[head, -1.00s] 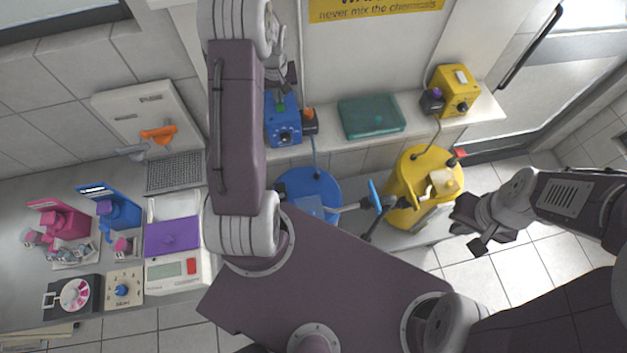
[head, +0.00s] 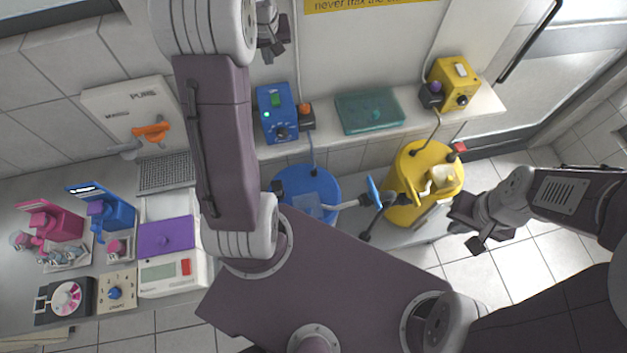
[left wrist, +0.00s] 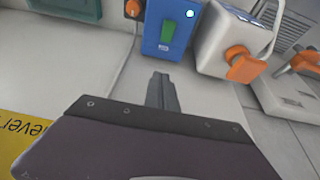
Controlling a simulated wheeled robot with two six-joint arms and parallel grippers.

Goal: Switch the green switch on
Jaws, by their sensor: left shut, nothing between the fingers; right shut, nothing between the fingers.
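The green switch (head: 275,100) sits on the upper face of a blue box (head: 281,118) with a dark knob, on the back shelf. A small indicator light (head: 266,114) on the box glows. The left wrist view shows the green switch (left wrist: 167,32) and the lit light (left wrist: 190,14). My left gripper (head: 271,47) is shut and empty, apart from the box, in front of the wall above it in the picture; its fingers (left wrist: 162,88) point toward the box. My right gripper (head: 462,236) is shut and empty, right of the yellow barrel.
A teal case (head: 369,111) and a yellow box (head: 454,84) share the shelf. A blue barrel (head: 308,185) and a yellow barrel (head: 405,165) stand below. The left bench holds a purple-topped scale (head: 166,236) and several instruments.

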